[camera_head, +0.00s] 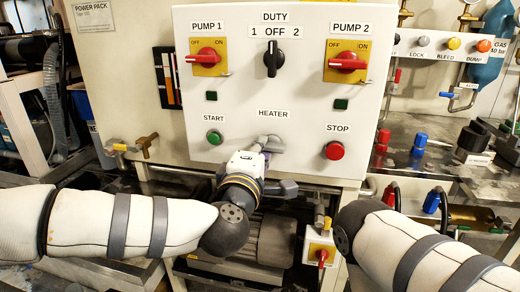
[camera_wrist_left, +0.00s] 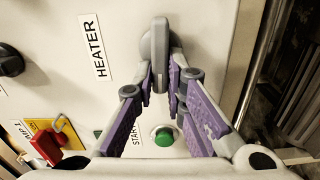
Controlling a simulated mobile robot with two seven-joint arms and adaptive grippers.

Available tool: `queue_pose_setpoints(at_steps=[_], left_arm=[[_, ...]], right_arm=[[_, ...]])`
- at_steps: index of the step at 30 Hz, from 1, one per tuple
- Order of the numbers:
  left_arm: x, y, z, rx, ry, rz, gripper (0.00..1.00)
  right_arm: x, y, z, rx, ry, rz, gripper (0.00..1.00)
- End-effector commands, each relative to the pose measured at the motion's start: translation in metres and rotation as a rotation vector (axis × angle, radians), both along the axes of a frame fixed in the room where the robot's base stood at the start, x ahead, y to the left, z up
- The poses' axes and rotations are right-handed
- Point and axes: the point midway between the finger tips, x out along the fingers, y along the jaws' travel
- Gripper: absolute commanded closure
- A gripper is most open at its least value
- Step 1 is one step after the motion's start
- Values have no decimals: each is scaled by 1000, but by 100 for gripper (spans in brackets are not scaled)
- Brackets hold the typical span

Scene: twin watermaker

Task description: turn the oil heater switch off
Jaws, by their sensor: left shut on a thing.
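The oil heater switch is a grey knob (camera_wrist_left: 160,50) on the white panel beside the HEATER label in the left wrist view. In that view its long side runs up and down the picture, across the reading height of the label. My left gripper (camera_wrist_left: 163,84) is shut on it, its purple-padded fingers on either side of the knob's near end. In the head view my left gripper (camera_head: 268,146) is at the panel just below the HEATER label and covers most of the switch. My right gripper is out of view; only my right arm shows at lower right.
The green START button (camera_head: 215,138) and red STOP button (camera_head: 334,150) flank my left gripper. Above are the black DUTY knob (camera_head: 272,58) and the red PUMP 1 (camera_head: 207,55) and PUMP 2 (camera_head: 347,61) switches.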

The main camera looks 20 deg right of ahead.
Motion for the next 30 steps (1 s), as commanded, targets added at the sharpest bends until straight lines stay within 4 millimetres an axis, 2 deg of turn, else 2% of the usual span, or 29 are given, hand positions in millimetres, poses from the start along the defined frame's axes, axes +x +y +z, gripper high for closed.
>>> queue_pose_setpoints(at_steps=[21,22,24,30], left_arm=[[-1,-1,-2,-54,34,-2,100],[-1,-1,-2,-54,34,-2,82],[-1,-1,-2,-54,33,-2,68],[0,0,-1,-52,31,-1,68]], right_arm=[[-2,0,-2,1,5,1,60],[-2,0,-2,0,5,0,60],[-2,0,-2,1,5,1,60],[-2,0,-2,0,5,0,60]])
